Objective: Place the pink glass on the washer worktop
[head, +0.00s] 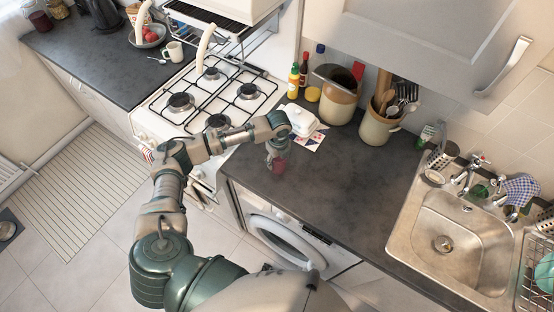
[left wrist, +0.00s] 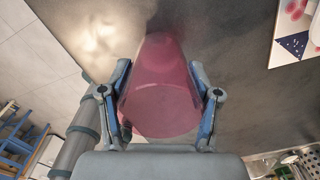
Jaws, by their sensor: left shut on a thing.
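The pink glass (head: 279,166) is at the left part of the dark worktop (head: 330,190) above the washer (head: 285,238). My left gripper (head: 272,154) is shut on the glass, with its fingers pointing down. In the left wrist view the translucent pink glass (left wrist: 158,90) fills the space between the two blue-grey fingers (left wrist: 160,100). I cannot tell whether the base of the glass touches the worktop. My right gripper is not in view.
A white butter dish (head: 299,118) on a patterned mat stands just behind the gripper. Crocks (head: 380,125) and bottles line the wall. The stove (head: 205,100) is to the left, the sink (head: 445,240) to the right. The middle of the worktop is clear.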

